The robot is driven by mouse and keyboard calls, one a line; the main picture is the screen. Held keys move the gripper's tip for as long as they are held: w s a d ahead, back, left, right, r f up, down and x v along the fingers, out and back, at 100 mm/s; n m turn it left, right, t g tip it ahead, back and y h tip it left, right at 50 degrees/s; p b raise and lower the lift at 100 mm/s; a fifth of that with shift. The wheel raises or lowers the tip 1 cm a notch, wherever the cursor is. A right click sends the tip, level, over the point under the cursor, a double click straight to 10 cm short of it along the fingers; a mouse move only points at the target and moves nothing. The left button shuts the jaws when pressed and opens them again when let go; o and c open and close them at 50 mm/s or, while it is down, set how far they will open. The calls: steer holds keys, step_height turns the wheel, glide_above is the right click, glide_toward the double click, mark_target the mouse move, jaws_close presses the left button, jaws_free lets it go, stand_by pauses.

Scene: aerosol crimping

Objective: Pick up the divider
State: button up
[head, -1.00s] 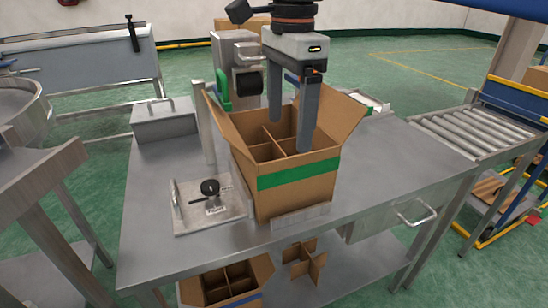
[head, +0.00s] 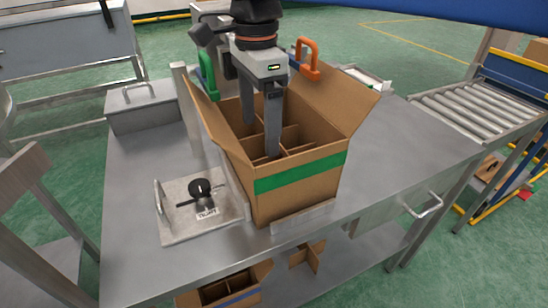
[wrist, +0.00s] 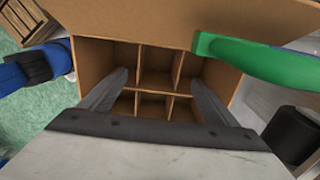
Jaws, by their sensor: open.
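A brown cardboard divider with several cells stands inside the open carton (head: 300,185); its crossing walls (head: 291,139) show in the head view. The carton has a green band and raised flaps. My gripper (head: 260,139) is open and points down into the carton's mouth, with its fingertips below the rim. In the wrist view the two fingers (wrist: 158,78) stand apart at either side of the divider's middle walls (wrist: 177,66). I cannot tell whether they touch the divider. The fingers hide part of it.
The carton stands on a steel table (head: 390,160). A plate with a black knob (head: 200,188) lies to its left. Green (head: 207,77) and orange (head: 308,58) handles are close to the flaps. Another divider (head: 308,257) and carton (head: 228,290) are on the lower shelf.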

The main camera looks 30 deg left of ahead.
mark_target(263, 163)
steer(key=f, duration=1)
steer(key=shift+d, duration=0.2)
steer(key=shift+c, duration=0.3)
steer(key=c, duration=1.1)
